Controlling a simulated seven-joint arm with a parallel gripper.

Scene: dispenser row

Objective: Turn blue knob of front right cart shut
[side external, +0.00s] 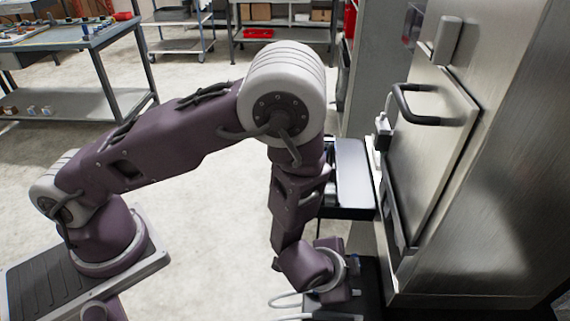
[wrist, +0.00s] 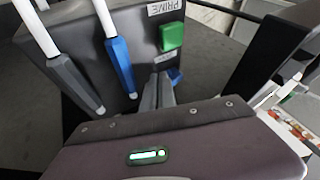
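In the wrist view a dark dispenser box (wrist: 190,55) carries a small blue knob (wrist: 176,76) low on its face, under a white label. My gripper (wrist: 160,77) has its two grey fingers side by side with almost no gap, and they look shut. The fingertips are just left of the blue knob and overlap its edge in the picture. I cannot tell whether they touch it, and nothing shows between them. In the side external view my wrist hangs low at the bottom centre, and my fingers and the knob are hidden there.
A green block-shaped control (wrist: 171,36) sits above the knob beside a PRIME label. A blue-gripped handle (wrist: 121,65) and a grey-gripped handle (wrist: 76,82) stand to the left. A steel cabinet (side external: 480,190) rises close on the right. Open floor (side external: 200,210) lies left of my forearm.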

